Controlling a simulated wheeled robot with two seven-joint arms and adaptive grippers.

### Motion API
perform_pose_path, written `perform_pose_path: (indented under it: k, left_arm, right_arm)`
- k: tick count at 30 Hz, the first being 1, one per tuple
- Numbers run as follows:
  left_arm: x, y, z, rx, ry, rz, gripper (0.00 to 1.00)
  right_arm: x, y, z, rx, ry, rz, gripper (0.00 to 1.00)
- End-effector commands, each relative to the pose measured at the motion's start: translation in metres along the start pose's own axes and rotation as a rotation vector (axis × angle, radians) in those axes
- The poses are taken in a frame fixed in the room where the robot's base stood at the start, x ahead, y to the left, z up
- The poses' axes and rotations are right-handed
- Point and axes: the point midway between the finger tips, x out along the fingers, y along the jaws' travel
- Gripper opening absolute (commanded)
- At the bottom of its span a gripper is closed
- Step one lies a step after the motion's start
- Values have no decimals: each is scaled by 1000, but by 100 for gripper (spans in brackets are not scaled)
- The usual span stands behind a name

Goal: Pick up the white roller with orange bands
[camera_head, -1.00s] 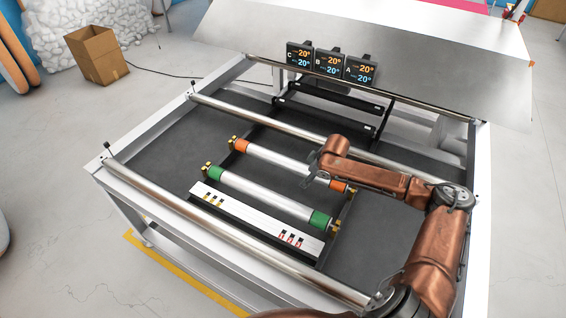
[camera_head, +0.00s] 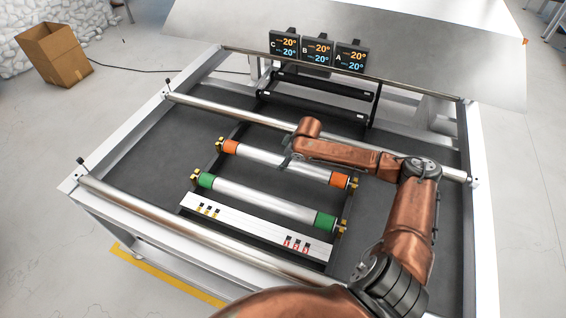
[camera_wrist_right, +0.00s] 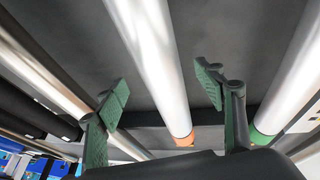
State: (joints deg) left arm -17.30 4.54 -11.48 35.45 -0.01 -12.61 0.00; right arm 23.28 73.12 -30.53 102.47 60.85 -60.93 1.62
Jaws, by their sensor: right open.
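The white roller with orange bands (camera_head: 262,160) rests in the frame, slanting from upper left to lower right in the head view. One orange band (camera_head: 231,146) is at its far left end and another (camera_head: 339,179) at its right end. My right gripper (camera_head: 289,157) reaches down at the roller's middle. In the wrist view my right gripper (camera_wrist_right: 163,92) is open, and the white roller (camera_wrist_right: 157,60) runs between its two green-padded fingers, with an orange band (camera_wrist_right: 183,137) at its end. My left gripper is out of view.
A white roller with green bands (camera_head: 262,199) lies parallel, nearer the front, and also shows in the wrist view (camera_wrist_right: 289,80). A white labelled strip (camera_head: 250,224) lies before it. Long metal bars (camera_head: 225,113) cross the table. Three displays (camera_head: 317,50) stand behind.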

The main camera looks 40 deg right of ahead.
Motion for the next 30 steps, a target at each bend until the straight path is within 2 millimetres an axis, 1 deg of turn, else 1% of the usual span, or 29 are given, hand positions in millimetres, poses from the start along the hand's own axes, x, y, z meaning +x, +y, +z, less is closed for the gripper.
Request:
perform_pose_path:
  k: [2, 6, 9, 12, 20, 30]
  left_arm:
    - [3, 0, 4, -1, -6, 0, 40]
    - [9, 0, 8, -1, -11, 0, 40]
    - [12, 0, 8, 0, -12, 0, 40]
    - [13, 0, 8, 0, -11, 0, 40]
    - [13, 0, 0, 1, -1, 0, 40]
    - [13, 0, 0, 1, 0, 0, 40]
  right_arm:
    - [10, -1, -4, -3, 4, -3, 63]
    - [32, 0, -1, -3, 2, -4, 63]
    - [45, 1, 0, -4, 3, -2, 63]
    - [52, 1, 0, -4, 3, -2, 63]
    - [53, 2, 1, -4, 3, -1, 63]
    - [53, 2, 2, -3, 2, 0, 40]
